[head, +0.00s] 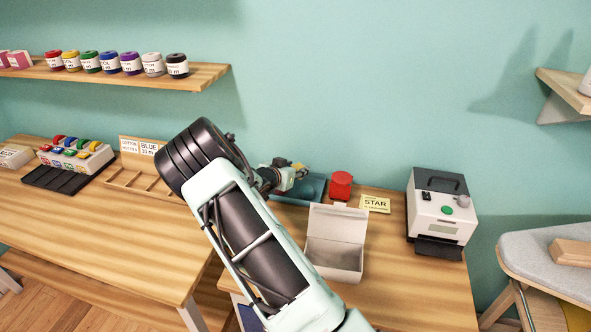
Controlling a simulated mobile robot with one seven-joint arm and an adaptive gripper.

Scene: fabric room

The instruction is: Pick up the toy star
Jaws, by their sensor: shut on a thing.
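My arm reaches from the bottom middle up over the workbench and bends back down at a dark joint. My gripper (294,172) is small and far off, above or beside a teal tray (312,191). It is shut on a small yellow thing (299,166), which may be the toy star; its shape is too small and too covered to make out. A yellow card (376,204) reading "STAR" lies on the bench to the right.
A red many-sided object (341,185) stands just right of the tray. An open white box (335,258) and a white-and-grey machine (440,212) stand on the bench. A shelf (120,77) with several spools is at upper left.

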